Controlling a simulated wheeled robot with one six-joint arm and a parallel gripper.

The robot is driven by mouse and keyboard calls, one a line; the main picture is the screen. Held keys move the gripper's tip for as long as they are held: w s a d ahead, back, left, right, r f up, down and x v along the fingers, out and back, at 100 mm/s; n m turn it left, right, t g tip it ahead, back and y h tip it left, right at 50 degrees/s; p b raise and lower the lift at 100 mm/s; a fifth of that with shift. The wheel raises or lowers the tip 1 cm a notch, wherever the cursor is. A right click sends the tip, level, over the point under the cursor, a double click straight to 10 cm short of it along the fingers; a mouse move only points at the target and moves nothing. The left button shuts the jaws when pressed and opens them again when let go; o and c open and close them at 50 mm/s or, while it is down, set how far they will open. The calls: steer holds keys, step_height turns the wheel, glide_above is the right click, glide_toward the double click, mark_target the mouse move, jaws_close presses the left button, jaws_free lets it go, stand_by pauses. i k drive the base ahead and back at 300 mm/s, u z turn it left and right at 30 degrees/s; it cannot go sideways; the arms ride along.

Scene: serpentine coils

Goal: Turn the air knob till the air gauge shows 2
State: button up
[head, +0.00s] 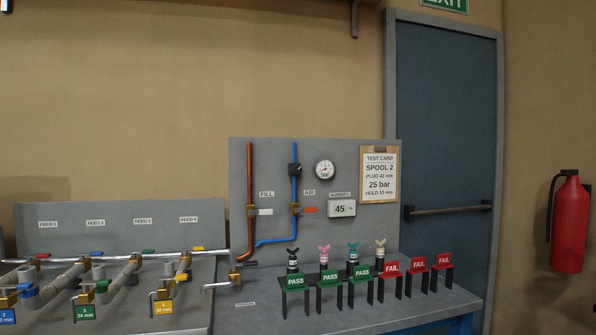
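The air gauge (325,169) is a small round white dial on the upright grey panel. Its needle and numbers are too small to read. Left of it, a black knob (295,169) sits on the upper part of the blue pipe (294,232); it looks like the air knob, but I see no label of its own. The AIR label (309,192) is lower, above a brass valve with an orange handle (310,210) pointing right. My gripper is not in view.
The FILL valve's white handle (265,212) is beside the copper pipe (250,180). A display (342,208) reads 45. Several PASS and FAIL tags (295,282) and colored plugs (324,252) stand on the bench before the panel. Pipework (105,282) fills the left bench.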

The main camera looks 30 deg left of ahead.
mark_target(296, 170)
steer(key=u, duration=0.4)
steer(key=i, duration=0.6)
steer(key=u, duration=0.6)
